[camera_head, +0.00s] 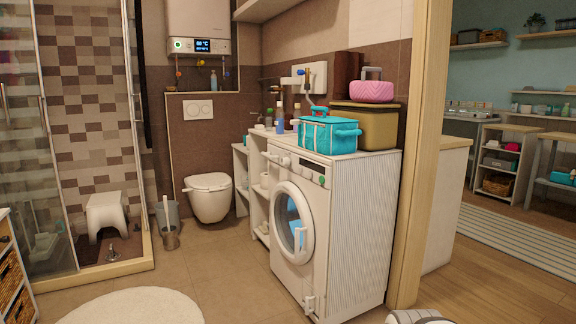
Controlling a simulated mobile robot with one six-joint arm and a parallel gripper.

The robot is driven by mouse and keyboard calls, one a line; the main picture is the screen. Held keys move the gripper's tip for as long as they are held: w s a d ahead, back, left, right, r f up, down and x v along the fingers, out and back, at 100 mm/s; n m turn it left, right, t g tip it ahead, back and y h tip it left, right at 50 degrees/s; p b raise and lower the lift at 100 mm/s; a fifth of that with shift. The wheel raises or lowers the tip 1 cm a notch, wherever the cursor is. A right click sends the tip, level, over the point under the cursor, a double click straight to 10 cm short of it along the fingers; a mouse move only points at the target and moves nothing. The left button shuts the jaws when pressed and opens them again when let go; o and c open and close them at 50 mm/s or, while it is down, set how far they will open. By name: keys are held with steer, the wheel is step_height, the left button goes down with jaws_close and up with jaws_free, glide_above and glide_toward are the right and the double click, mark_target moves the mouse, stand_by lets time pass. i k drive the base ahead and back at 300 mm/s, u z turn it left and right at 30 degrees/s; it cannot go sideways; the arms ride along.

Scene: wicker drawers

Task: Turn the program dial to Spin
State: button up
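The white washing machine (345,230) stands right of the middle, its front turned to the left. Its control panel (300,168) runs along the top of the front, with a dark display strip (312,170) and a small round knob that looks like the program dial (285,161). The dial's marks and pointer are too small to read. A small green spot (322,181) shows at the panel's right end. The round door (292,222) looks shut, with something blue behind the glass.
A teal basket (328,135) and a brown box (368,128) stand on the machine. A wooden door frame (424,150) rises at its right. A white rug (132,308) lies front left. The tiled floor (228,268) before the machine is clear.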

mark_target(286, 161)
steer(key=u, duration=1.45)
steer(key=i, duration=2.65)
steer(key=z, duration=3.3)
